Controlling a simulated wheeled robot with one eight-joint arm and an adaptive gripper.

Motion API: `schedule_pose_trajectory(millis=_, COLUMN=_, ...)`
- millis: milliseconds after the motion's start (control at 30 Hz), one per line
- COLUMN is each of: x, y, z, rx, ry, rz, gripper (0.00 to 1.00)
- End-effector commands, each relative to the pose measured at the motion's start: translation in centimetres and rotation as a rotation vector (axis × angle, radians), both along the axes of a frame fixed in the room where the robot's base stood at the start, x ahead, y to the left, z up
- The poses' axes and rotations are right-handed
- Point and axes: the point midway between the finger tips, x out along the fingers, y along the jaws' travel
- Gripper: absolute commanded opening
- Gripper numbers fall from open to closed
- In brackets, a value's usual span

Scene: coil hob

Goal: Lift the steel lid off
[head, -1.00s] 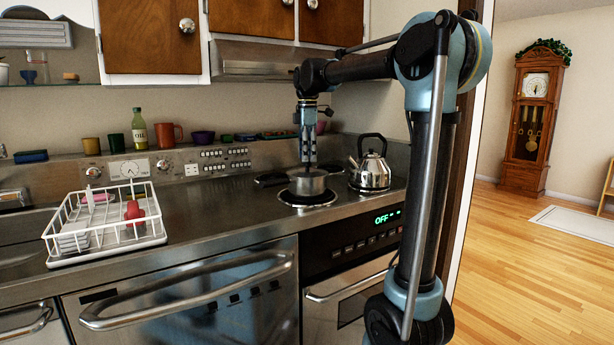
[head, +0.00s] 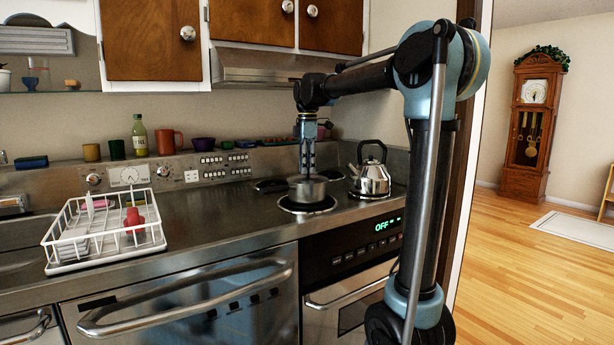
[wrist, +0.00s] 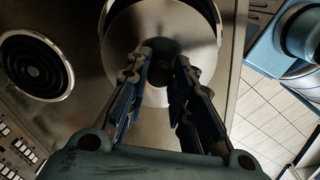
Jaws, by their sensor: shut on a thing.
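The steel lid (wrist: 205,35) is a round metal disc below my gripper in the wrist view. In the head view the lid (head: 307,179) shows as a thin edge at the top of the steel pot (head: 308,192). I cannot make out a gap between lid and pot. The pot stands on the front coil burner. My gripper (head: 308,171) points straight down over the lid's middle. In the wrist view its fingers (wrist: 166,62) are closed around the lid's dark knob, which they mostly hide.
A steel kettle (head: 373,177) stands close on the right. A bare coil burner (wrist: 35,65) lies beside the pot. A white dish rack (head: 105,238) stands at the left, with clear counter (head: 215,215) between it and the pot. A range hood (head: 270,66) hangs above.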

Motion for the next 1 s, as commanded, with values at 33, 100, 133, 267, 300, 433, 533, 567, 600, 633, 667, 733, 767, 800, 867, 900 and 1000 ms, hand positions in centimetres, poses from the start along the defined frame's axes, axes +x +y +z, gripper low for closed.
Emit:
schedule_pose_trajectory(millis=33, x=0.0, y=0.0, z=0.2, rx=0.0, ry=0.0, rz=0.0, gripper=0.0)
schedule_pose_trajectory(millis=100, x=0.0, y=0.0, z=0.8, rx=0.0, ry=0.0, rz=0.0, gripper=0.0)
schedule_pose_trajectory(millis=133, x=0.0, y=0.0, z=1.1, rx=0.0, ry=0.0, rz=0.0, gripper=0.0)
schedule_pose_trajectory(millis=267, x=0.0, y=0.0, z=3.2, rx=0.0, ry=0.0, rz=0.0, gripper=0.0)
schedule_pose_trajectory(millis=300, x=0.0, y=0.0, z=3.9, rx=0.0, ry=0.0, rz=0.0, gripper=0.0)
schedule_pose_trajectory(millis=433, x=0.0, y=0.0, z=6.3, rx=0.0, ry=0.0, rz=0.0, gripper=0.0)
schedule_pose_trajectory(millis=533, x=0.0, y=0.0, z=7.8, rx=0.0, ry=0.0, rz=0.0, gripper=0.0)
schedule_pose_trajectory(millis=567, x=0.0, y=0.0, z=8.2, rx=0.0, ry=0.0, rz=0.0, gripper=0.0)
schedule_pose_trajectory(millis=600, x=0.0, y=0.0, z=8.6, rx=0.0, ry=0.0, rz=0.0, gripper=0.0)
schedule_pose_trajectory(millis=633, x=0.0, y=0.0, z=8.9, rx=0.0, ry=0.0, rz=0.0, gripper=0.0)
schedule_pose_trajectory(millis=667, x=0.0, y=0.0, z=9.2, rx=0.0, ry=0.0, rz=0.0, gripper=0.0)
schedule_pose_trajectory(millis=733, x=0.0, y=0.0, z=9.7, rx=0.0, ry=0.0, rz=0.0, gripper=0.0)
schedule_pose_trajectory(millis=767, x=0.0, y=0.0, z=9.9, rx=0.0, ry=0.0, rz=0.0, gripper=0.0)
schedule_pose_trajectory(millis=800, x=0.0, y=0.0, z=10.1, rx=0.0, ry=0.0, rz=0.0, gripper=0.0)
schedule_pose_trajectory(millis=867, x=0.0, y=0.0, z=10.3, rx=0.0, ry=0.0, rz=0.0, gripper=0.0)
schedule_pose_trajectory(millis=900, x=0.0, y=0.0, z=10.5, rx=0.0, ry=0.0, rz=0.0, gripper=0.0)
schedule_pose_trajectory(millis=1000, x=0.0, y=0.0, z=10.9, rx=0.0, ry=0.0, rz=0.0, gripper=0.0)
